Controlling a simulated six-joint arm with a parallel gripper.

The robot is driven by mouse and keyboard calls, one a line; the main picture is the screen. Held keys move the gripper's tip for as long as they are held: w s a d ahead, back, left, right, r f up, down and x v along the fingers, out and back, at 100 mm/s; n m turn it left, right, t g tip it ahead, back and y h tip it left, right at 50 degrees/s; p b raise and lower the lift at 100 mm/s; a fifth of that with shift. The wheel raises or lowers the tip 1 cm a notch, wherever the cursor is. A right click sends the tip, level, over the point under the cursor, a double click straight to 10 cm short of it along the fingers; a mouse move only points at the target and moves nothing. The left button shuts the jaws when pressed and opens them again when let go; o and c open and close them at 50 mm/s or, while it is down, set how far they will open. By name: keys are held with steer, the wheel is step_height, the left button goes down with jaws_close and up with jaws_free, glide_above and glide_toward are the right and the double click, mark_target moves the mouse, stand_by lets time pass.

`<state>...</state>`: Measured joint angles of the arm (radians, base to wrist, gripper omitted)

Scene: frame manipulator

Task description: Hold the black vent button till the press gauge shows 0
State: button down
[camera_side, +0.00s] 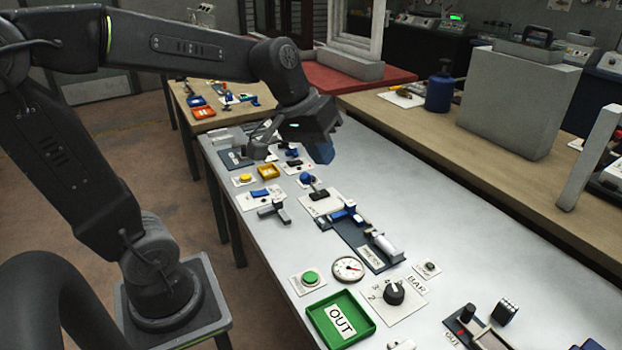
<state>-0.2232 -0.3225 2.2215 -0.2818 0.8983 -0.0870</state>
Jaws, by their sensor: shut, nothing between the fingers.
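The round press gauge (348,269) lies on the near half of the grey bench, with a white face and a red mark or needle at its right side. Its exact reading is too small to tell. A small dark round button on a white plate (431,268) sits to its right, beside the BAR dial; it may be the vent button, but its label is not legible.
A black knob (394,291) on a numbered plate, a green button (310,278) and a green OUT tray (367,313) surround the gauge. A press-like fixture (384,246) stands behind it.

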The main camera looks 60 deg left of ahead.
steer(key=w+a+f+n+t+h, duration=0.1)
steer(key=w+a+f+n, duration=0.3)
steer(key=w+a, duration=0.45)
steer(key=w+a+f+n+h, duration=0.1)
steer(key=w+a+f+n, duration=0.2)
steer(key=w+a+n, duration=0.35)
steer(key=w+a+f+n+t, duration=0.1)
steer(key=a+f+n, duration=0.2)
steer(key=a+f, duration=0.3)
steer(key=w+a+f+n+t, duration=0.1)
steer(key=a+f+n, duration=0.2)
steer(key=a, duration=1.2)
step_height(320, 180, down, 4)
steer(key=shift+w+r+t, duration=0.2)
steer(key=shift+w+t, duration=0.15)
steer(key=shift+t, duration=0.05)
steer(key=shift+a+n, duration=0.1)
steer(key=shift+n, duration=0.15)
steer(key=shift+f, duration=4.4)
steer(key=shift+f, duration=0.1)
steer(key=shift+f, duration=0.35)
